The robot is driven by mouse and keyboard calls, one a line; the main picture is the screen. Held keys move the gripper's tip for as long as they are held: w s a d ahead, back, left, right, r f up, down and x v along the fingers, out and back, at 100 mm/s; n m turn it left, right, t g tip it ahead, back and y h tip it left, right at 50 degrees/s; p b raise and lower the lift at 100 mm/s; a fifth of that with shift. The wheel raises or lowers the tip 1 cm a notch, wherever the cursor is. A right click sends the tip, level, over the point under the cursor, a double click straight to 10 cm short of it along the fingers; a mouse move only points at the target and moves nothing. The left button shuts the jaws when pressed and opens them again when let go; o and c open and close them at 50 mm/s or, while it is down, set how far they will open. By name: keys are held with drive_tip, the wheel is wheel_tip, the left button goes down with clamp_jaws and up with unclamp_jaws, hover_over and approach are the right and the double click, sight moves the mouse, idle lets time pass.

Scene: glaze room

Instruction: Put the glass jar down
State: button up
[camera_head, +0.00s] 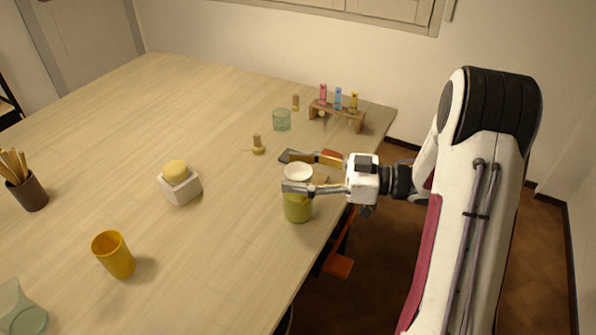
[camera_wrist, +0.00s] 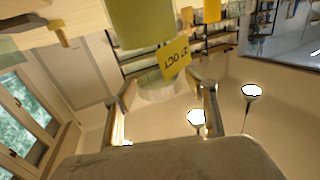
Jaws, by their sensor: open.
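The glass jar (camera_head: 297,208), olive green in its lower part with a pale round top, is upright near the right edge of the table (camera_head: 215,95). My gripper (camera_head: 298,173) has its two fingers apart on either side of the jar's pale upper part. In the wrist view the jar's olive body (camera_wrist: 140,22) is at the top, with its pale part between my fingertips (camera_wrist: 165,88). A yellow tag (camera_wrist: 175,58) reading "OCT" shows beside the jar. The jar seems to stand on the table; its base contact is hard to see.
Behind my gripper are a tube rack (camera_head: 345,117), a small glass (camera_head: 281,121) and brass-coloured pieces (camera_head: 258,146). To the left are a white block with a yellow top (camera_head: 181,188), a yellow cup (camera_head: 114,256) and a dark brush pot (camera_head: 28,193). The table's middle is mostly clear.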

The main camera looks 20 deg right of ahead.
drive_tip(key=shift+r, duration=0.1)
drive_tip(key=v, duration=1.2)
idle(0.5)
